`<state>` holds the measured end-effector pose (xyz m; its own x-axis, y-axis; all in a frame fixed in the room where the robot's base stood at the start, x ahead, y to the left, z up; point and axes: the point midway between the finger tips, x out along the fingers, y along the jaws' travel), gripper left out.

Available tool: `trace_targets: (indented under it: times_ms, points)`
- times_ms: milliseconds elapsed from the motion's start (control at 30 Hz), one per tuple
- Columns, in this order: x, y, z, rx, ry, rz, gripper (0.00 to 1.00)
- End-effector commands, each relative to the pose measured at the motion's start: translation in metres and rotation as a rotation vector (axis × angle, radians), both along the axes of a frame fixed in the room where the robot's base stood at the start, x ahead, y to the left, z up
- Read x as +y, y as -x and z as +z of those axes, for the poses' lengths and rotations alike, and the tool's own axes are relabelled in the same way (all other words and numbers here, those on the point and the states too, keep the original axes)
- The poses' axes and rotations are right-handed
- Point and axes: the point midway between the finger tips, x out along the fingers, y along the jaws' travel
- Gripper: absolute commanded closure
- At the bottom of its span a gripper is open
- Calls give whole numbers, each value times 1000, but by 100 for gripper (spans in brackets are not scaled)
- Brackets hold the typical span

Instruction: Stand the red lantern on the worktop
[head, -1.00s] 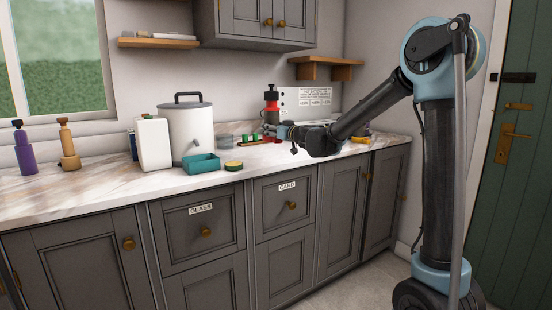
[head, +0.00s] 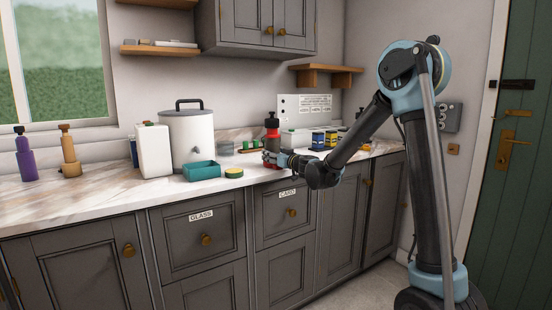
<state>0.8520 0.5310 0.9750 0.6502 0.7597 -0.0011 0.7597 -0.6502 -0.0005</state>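The red lantern (head: 272,133), with a black top and a red body, stands upright towards the front of the marble worktop (head: 110,190). My gripper (head: 270,158) is at the lantern's lower part, reaching in from the right, and appears closed around it. The fingers are small and partly merge with the lantern, so their exact contact is hard to see. The lantern's base is partly hidden by the gripper, and I cannot tell whether it touches the worktop.
A teal tub (head: 201,171) and a yellow-green sponge (head: 233,172) lie left of the lantern. A white canister (head: 188,130) and a white jug (head: 153,150) stand further left. The front left worktop is clear.

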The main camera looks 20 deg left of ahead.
Motion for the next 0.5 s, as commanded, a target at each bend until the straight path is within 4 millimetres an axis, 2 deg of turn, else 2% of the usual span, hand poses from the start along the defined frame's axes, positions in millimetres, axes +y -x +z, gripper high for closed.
trace_targets:
  times_ms: [67, 100, 200, 233, 500]
  points:
    - [-1, 2, -2, -1, 1, 1, 100]
    - [-1, 2, -2, -1, 1, 1, 39]
    - [-1, 2, -2, -1, 1, 1, 16]
    - [-1, 2, -2, -1, 1, 0, 12]
    - [-1, 1, -1, -1, 1, 0, 12]
